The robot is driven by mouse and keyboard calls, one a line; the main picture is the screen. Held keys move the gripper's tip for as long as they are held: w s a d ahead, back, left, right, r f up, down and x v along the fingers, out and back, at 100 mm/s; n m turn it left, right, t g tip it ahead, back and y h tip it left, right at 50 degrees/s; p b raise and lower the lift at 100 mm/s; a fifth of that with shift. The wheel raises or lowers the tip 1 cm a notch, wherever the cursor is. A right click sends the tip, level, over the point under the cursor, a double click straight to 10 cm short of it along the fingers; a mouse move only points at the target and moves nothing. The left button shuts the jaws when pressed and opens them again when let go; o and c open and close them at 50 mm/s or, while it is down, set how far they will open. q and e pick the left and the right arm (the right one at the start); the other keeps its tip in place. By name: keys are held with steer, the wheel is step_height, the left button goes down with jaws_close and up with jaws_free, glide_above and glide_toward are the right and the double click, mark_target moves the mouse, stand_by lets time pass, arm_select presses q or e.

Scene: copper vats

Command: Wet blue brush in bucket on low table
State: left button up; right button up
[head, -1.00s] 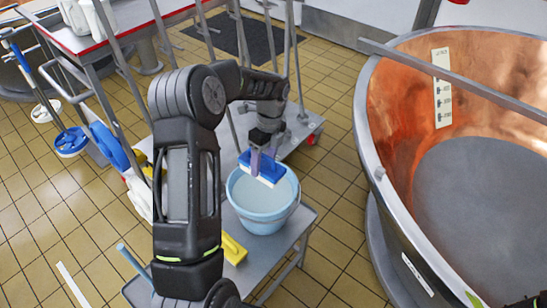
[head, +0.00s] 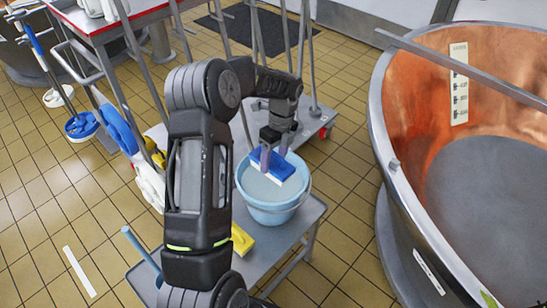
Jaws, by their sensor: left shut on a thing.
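The light blue bucket (head: 272,212) stands on the low grey table (head: 291,244) and holds a pale liquid. The blue brush (head: 271,163) has a blue back and white bristles below. My left gripper (head: 272,158) is shut on the brush, with its fingers pointing down over the bucket. The brush is within the bucket's opening, tilted, near the far rim. I cannot tell whether the bristles touch the liquid. My right gripper is not in view.
A yellow brush (head: 242,240) lies on the low table beside the bucket. The large copper vat (head: 399,180) stands at right. A trolley with upright metal poles (head: 313,60) is behind the bucket. Blue and white tools hang at left.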

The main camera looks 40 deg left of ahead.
mark_target(274, 152)
arm_select(q)
step_height(274, 152, down, 9)
steer(key=b, duration=0.4)
steer(key=shift+r, duration=0.15)
steer(key=shift+r, duration=0.15)
stand_by(0.6)
step_height(274, 152, up, 12)
steer(key=p, duration=0.8)
steer(key=shift+p, duration=0.35)
